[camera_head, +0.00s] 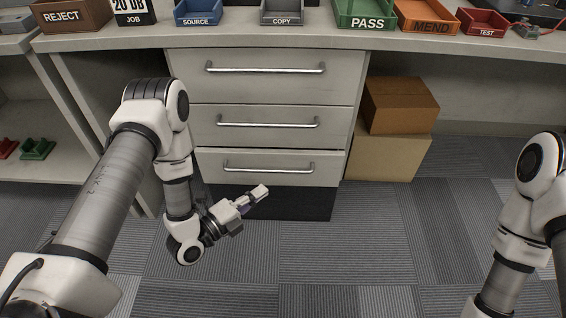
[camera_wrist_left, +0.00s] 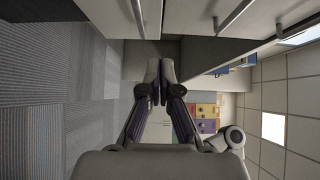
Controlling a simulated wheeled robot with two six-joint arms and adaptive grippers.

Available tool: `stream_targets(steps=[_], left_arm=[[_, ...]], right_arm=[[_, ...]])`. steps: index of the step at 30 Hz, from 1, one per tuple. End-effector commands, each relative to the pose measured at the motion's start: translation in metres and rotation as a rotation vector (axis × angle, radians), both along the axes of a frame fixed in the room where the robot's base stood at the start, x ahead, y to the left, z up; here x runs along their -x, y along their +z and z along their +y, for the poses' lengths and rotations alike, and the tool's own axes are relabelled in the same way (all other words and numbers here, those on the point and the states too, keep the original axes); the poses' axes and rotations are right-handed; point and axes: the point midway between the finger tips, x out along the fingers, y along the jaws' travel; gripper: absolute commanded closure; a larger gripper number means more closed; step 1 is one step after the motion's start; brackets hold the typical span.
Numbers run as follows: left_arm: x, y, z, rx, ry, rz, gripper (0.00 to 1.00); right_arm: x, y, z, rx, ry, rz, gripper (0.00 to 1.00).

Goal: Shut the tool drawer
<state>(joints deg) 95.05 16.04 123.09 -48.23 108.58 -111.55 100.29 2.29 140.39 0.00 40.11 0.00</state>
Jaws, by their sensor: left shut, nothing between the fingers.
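The drawer unit stands under the desk with three pale drawers: top (camera_head: 275,85), middle (camera_head: 230,138) and bottom (camera_head: 225,178). Each has a horizontal bar handle. The bottom front shows a pale top edge; I cannot tell surely whether it stands out a little. No drawer is plainly wide open, and none carries a readable tool label. My left gripper (camera_head: 262,191) is shut and empty, in front of the bottom drawer's lower edge in the picture. Its closed fingers (camera_wrist_left: 160,75) also show in the left wrist view, with drawer fronts (camera_wrist_left: 187,15) at the top. My right gripper is out of frame.
Two cardboard boxes, upper (camera_head: 400,105) and lower (camera_head: 390,158), are stacked right of the drawers. Labelled trays, such as PASS (camera_head: 365,24) and REJECT (camera_head: 72,17), stand along the desk top (camera_head: 420,42). The carpet (camera_head: 330,255) before the drawers is clear.

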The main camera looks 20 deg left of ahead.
Motion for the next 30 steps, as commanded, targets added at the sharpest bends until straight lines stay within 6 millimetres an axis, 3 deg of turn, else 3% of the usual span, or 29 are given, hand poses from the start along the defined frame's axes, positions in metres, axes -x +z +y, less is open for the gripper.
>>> stream_targets(steps=[14, 18, 23, 30], left_arm=[[-0.083, -0.004, -0.047, -0.002, -0.004, -0.006, 1.00], [-0.108, -0.003, -0.039, -0.001, 0.002, -0.006, 1.00], [-0.121, -0.001, -0.035, -0.001, 0.002, -0.003, 1.00], [-0.122, 0.000, -0.034, -0.001, 0.001, -0.002, 1.00]], right_arm=[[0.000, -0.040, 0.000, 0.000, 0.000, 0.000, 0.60], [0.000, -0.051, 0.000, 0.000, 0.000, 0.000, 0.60], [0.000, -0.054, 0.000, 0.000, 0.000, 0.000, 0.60], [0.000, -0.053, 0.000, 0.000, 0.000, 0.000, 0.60]])
